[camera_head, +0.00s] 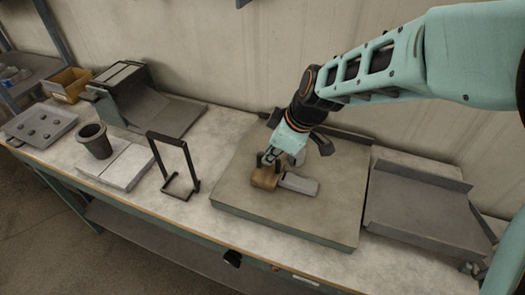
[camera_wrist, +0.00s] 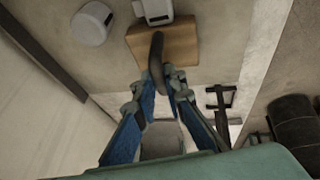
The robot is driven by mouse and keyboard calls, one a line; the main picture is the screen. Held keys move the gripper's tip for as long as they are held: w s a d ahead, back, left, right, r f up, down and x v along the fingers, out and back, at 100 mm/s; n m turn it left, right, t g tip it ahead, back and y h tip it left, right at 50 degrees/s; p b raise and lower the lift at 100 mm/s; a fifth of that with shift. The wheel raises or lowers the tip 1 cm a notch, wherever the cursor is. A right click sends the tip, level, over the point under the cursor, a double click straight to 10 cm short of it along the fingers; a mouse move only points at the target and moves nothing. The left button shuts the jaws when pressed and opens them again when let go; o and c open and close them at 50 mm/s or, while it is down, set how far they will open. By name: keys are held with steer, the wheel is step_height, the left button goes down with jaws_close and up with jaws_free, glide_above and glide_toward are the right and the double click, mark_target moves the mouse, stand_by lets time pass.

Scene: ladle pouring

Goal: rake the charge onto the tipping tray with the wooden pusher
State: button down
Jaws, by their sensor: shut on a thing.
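The wooden pusher (camera_head: 264,179) is a brown block on the grey-topped slab, with its dark handle (camera_wrist: 156,62) between my fingers in the wrist view. My gripper (camera_head: 268,160) is shut on that handle; it also shows in the wrist view (camera_wrist: 162,85). The charge is grey pieces: a block (camera_head: 299,184) close against the pusher's right side and a rounded piece (camera_head: 298,158) partly hidden behind my gripper. The wrist view shows the block (camera_wrist: 154,10) and the round piece (camera_wrist: 91,24) beyond the wood. A grey rimmed tray (camera_head: 415,210), apparently the tipping tray, sits right of the slab.
The slab (camera_head: 235,192) has free room around the pieces. Left of it stand an upright black frame (camera_head: 187,160), a dark crucible (camera_head: 95,141) by pale slabs (camera_head: 125,166), a grey sloped unit (camera_head: 150,110), a mould plate (camera_head: 40,124) and a yellowish box (camera_head: 68,84).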

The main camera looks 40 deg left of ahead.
steer(key=shift+w+d, duration=0.7)
steer(key=shift+d, duration=1.55)
steer(key=shift+w+d, duration=0.75)
steer(key=shift+d, duration=1.55)
steer(key=shift+w+d, duration=0.7)
steer(key=shift+d, duration=1.55)
steer(key=shift+w+d+f+b, duration=0.15)
steer(key=shift+d+b, duration=0.15)
steer(key=shift+b, duration=0.3)
steer(key=shift+w+d+b, duration=0.35)
steer(key=shift+d+b, duration=0.2)
steer(key=shift+d, duration=0.5)
steer(key=shift+w+d+b, duration=0.3)
steer(key=shift+d+b, duration=0.3)
steer(key=shift+d, duration=0.45)
steer(key=shift+w+d+b, duration=0.35)
steer(key=shift+d+b, duration=0.2)
steer(key=shift+d, duration=0.5)
steer(key=shift+w+d+b, duration=1.8)
steer(key=shift+d+b, duration=0.35)
steer(key=shift+d, duration=3.7)
step_height(320, 180, up, 7)
steer(key=a+p, duration=0.2)
steer(key=p, duration=0.1)
steer(key=shift+s+a, duration=0.35)
steer(key=shift+s, duration=0.1)
steer(key=shift+r, duration=0.2)
